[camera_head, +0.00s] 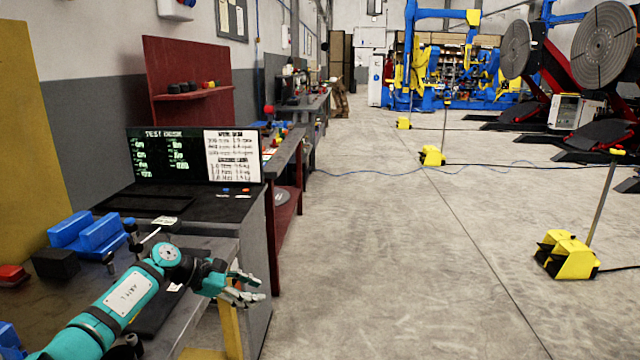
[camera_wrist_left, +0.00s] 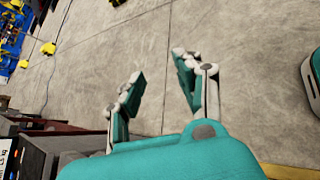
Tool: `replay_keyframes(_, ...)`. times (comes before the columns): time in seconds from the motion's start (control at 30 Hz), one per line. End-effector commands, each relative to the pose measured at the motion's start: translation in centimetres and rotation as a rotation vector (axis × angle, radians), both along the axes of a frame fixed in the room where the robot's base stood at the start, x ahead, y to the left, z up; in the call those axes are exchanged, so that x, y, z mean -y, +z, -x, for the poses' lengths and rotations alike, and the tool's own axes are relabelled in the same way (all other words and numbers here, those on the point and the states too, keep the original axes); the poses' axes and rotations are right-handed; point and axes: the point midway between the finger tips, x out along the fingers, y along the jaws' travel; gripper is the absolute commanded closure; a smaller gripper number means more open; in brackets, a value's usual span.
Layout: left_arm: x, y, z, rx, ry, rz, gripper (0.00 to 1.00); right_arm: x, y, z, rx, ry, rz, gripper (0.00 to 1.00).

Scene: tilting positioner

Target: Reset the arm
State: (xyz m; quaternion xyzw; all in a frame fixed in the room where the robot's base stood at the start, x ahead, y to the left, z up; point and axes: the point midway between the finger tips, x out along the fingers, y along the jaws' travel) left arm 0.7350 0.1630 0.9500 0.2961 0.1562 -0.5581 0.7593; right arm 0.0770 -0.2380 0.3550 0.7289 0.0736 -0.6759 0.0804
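My left arm, teal with dark joints, reaches in from the lower left of the head view over the grey workbench (camera_head: 205,247). Its left gripper (camera_head: 256,288) sticks out past the bench's right edge, above the floor. In the left wrist view the two fingers of the left gripper (camera_wrist_left: 160,85) stand apart with only bare concrete floor between them, so it is open and empty. My right gripper is not in the head view.
A test console (camera_head: 195,155) with a screen stands behind the bench. Blue blocks (camera_head: 88,232), a black block (camera_head: 55,263) and a red button (camera_head: 12,273) lie on the bench. A yellow foot pedal (camera_head: 568,256) stands on the right. Tilting positioners (camera_head: 603,45) stand far right.

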Motion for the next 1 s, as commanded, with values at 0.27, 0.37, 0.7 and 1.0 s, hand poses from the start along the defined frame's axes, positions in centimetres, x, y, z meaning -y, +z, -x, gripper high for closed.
replay_keyframes(0.27, 11.7, 0.0, 3.5, -0.346, 0.570, 0.993, 0.64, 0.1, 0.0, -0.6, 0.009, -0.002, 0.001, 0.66)
replay_keyframes(0.37, 9.6, -0.9, 5.5, -0.571, 0.831, 1.336, 0.64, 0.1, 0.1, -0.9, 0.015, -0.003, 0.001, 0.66)
replay_keyframes(0.7, -1.2, -12.1, 20.5, -1.307, 1.800, 2.182, 0.64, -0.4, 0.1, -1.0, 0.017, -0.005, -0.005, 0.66)
replay_keyframes(1.0, -4.0, -16.9, 34.6, 1.015, -1.619, -1.605, 0.64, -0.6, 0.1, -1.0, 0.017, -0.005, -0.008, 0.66)
